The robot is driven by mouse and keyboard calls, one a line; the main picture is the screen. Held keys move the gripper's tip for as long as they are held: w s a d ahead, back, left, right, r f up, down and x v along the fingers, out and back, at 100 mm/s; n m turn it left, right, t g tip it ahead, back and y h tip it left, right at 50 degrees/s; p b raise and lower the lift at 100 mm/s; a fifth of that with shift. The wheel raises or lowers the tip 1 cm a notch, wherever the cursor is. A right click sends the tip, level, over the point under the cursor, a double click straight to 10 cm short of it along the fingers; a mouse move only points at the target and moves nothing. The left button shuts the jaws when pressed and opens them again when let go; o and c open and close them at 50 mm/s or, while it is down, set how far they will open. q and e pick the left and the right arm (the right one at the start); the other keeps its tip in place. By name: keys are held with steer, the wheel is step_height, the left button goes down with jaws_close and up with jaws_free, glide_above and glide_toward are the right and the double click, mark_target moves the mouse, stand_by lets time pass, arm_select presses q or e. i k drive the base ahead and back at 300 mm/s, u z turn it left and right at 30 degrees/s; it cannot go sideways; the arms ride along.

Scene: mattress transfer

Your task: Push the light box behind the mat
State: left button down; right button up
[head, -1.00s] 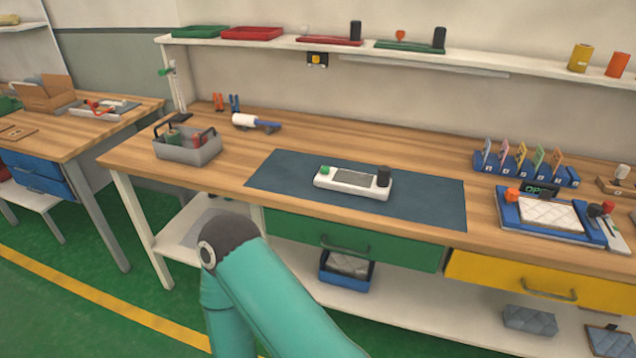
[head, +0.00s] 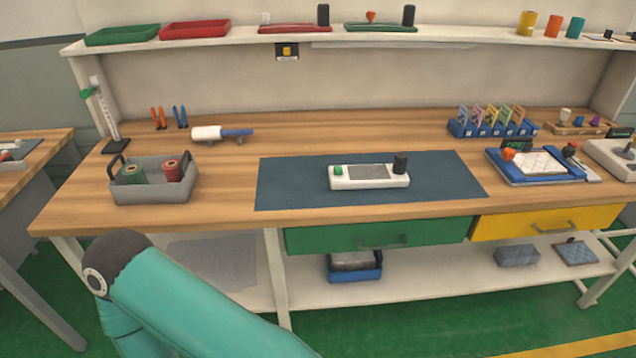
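A white box with a grey top panel, a green knob at its left end and a black cylinder at its right end looks like the light box (head: 368,182). It lies on the dark blue mat (head: 300,190), near its middle, with bare mat on all sides. The mat lies flat on the wooden workbench. Neither gripper shows in the head view. Only a teal arm link of mine crosses the lower left, in front of the bench and apart from the box.
A grey caddy with spools (head: 155,190) stands left of the mat. A white roller tool (head: 208,133) lies behind left. A blue tray (head: 540,178) and a card rack (head: 492,132) stand to the right. Bare wood (head: 350,135) lies behind the mat, below the shelf (head: 230,42).

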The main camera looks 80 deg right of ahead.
mark_target(395, 174)
steer(key=u, duration=0.1)
steer(key=i, duration=1.2)
steer(key=z, duration=2.55)
steer(key=i, duration=0.25)
steer(key=z, duration=1.9)
steer(key=k, duration=0.6)
steer(key=z, duration=0.4)
steer(key=i, duration=1.65)
steer(key=u, duration=0.45)
